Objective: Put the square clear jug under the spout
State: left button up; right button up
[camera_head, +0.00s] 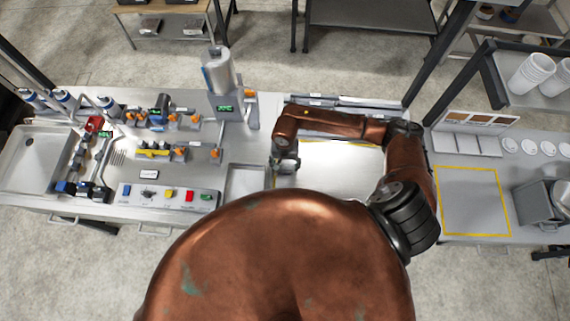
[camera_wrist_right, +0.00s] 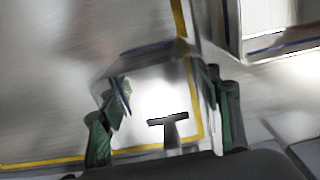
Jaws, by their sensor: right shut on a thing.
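The square clear jug (camera_wrist_right: 152,88) shows in the right wrist view as a see-through, square-edged shape with bluish edges, between the green-padded fingers. My right gripper (camera_wrist_right: 165,124) is shut on it; its base and contents are hard to make out. In the head view my right gripper (camera_head: 286,163) is over the counter, just right of the shallow steel tray (camera_head: 247,182); the jug is too unclear to tell there. A dispenser with a silver cylinder (camera_head: 217,70) and green display stands behind the tray, left of the gripper. I cannot pick out its spout. My left gripper is out of view.
Left of the tray are a button panel (camera_head: 168,194), valves with orange knobs, and a sink (camera_head: 35,158). A yellow-outlined square (camera_head: 472,200) on the right counter is clear. A grey metal container (camera_head: 540,203) stands at far right. My copper arm covers the front middle.

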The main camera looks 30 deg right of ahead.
jog(key=shift+f, duration=0.2)
jog(key=o, duration=1.2)
jog(key=shift+r, duration=0.1)
